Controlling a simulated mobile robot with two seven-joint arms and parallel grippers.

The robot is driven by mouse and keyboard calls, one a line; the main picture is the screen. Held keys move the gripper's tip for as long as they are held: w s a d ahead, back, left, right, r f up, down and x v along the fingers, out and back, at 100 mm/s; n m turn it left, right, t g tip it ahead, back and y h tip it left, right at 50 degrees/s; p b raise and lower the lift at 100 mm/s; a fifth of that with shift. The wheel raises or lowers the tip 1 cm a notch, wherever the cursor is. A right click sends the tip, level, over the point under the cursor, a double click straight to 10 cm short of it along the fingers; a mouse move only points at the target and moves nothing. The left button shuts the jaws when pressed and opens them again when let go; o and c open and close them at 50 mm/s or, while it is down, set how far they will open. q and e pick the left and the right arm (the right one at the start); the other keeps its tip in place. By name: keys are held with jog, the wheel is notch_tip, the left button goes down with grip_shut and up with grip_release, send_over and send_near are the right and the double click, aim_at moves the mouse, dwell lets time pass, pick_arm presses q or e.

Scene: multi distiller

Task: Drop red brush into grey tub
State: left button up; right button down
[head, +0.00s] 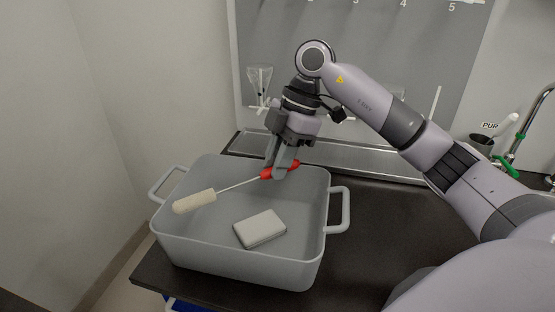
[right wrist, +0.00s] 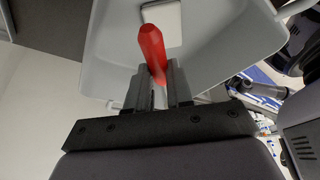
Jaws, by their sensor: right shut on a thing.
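The red brush (head: 268,174) has a red handle, a thin metal stem and a cream bristle head (head: 194,202). My right gripper (head: 280,170) is shut on its red handle, which also shows in the right wrist view (right wrist: 152,48). The brush is held above the grey tub (head: 236,258), tilted, with its bristle head lower and to the left over the tub's opening. The tub stands on the dark counter and has a handle at each side. A pale rectangular block (head: 260,229) lies inside the tub. My left gripper is not in view.
The black counter (head: 390,220) is clear to the right of the tub. A metal drain trough (head: 365,160) runs along the back, below a grey panel (head: 370,60) with numbers and hanging glassware. A bottle marked PUR (head: 490,133) and a tap (head: 532,125) are at right.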

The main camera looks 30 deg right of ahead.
jog(key=shift+f, duration=0.2)
jog(key=c, duration=0.9)
grip_release()
jog(key=v, duration=0.7)
jog(key=shift+r, duration=0.1)
jog(key=shift+s, duration=0.1)
